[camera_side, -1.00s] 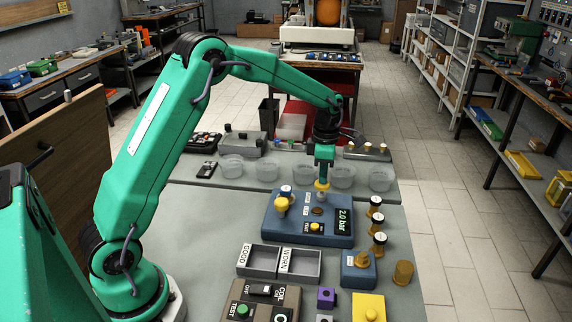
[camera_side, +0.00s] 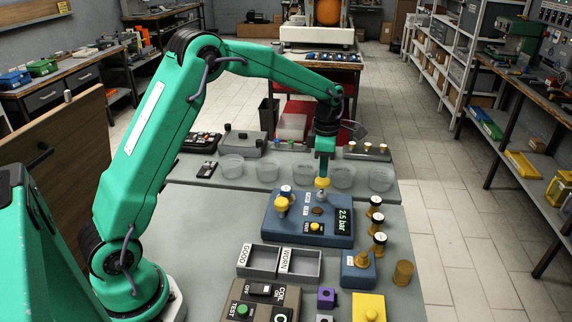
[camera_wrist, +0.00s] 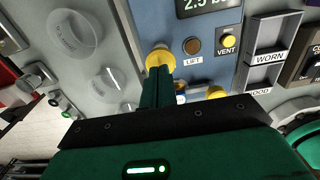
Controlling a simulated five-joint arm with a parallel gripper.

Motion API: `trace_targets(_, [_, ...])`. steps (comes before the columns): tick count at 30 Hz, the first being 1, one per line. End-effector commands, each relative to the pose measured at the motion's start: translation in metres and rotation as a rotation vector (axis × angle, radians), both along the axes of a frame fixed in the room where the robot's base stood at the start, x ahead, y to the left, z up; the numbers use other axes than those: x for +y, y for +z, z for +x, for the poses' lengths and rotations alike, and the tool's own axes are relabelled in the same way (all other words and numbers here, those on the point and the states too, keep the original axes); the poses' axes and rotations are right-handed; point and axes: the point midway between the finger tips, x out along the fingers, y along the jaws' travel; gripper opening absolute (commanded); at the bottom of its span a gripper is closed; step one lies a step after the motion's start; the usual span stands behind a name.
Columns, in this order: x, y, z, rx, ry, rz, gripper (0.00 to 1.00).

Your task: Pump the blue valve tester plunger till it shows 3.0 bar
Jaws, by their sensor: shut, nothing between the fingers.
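The blue valve tester (camera_side: 290,225) stands on the grey bench, and its display (camera_side: 343,219) reads 2.5 bar. In the wrist view the display (camera_wrist: 205,5) is cut off at the top edge. The yellow plunger knob (camera_side: 322,183) is at the tester's back edge; it also shows in the wrist view (camera_wrist: 160,58). My gripper (camera_side: 323,175) is shut and empty, with its fingertips right at the top of the knob. In the wrist view the green fingers (camera_wrist: 158,75) hide part of the knob. I cannot tell whether they press on it.
A yellow VENT button (camera_side: 314,227) and a brown LIFT light (camera_wrist: 191,45) are on the tester. A yellow-topped valve (camera_side: 281,203) stands at its left. Clear cups (camera_side: 267,172) line up behind. GOOD and WORN trays (camera_side: 279,246) sit in front.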

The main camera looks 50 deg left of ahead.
Motion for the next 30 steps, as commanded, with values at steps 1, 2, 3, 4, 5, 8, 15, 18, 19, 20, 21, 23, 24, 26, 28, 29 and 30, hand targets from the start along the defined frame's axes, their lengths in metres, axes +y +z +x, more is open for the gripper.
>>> trace_targets(1, [0.000,0.010,0.001,-0.004,0.000,0.000,0.00])
trace_targets(2, [0.000,0.015,0.001,-0.005,0.000,0.001,0.00])
trace_targets(3, [0.000,0.023,0.001,-0.006,0.000,0.000,0.00])
trace_targets(4, [0.000,0.028,0.001,-0.006,0.000,0.001,0.00])
trace_targets(5, [0.000,0.033,0.001,-0.006,0.000,0.001,0.00])
trace_targets(8, [0.000,0.051,0.001,-0.006,0.000,0.000,0.00])
trace_targets(15, [0.000,0.086,0.001,-0.005,0.000,0.001,0.00])
trace_targets(18, [0.000,0.096,0.001,-0.005,0.000,0.001,0.00])
trace_targets(19, [0.000,0.098,0.001,-0.005,0.000,0.001,0.00])
trace_targets(20, [0.000,0.100,0.001,-0.005,0.000,0.001,0.00])
trace_targets(21, [0.000,0.102,0.001,-0.005,0.000,0.001,0.00])
trace_targets(23, [0.000,0.104,0.001,-0.004,0.000,0.000,0.00])
trace_targets(24, [0.000,0.104,0.001,-0.004,0.000,0.001,0.00])
trace_targets(26, [0.000,0.105,0.001,-0.004,0.000,0.001,0.00])
trace_targets(28, [0.000,0.105,0.001,-0.004,0.000,0.001,0.00])
trace_targets(29, [0.000,0.105,0.001,-0.004,0.000,0.001,0.00])
trace_targets(30, [0.000,0.105,0.001,-0.004,0.000,0.001,0.00])
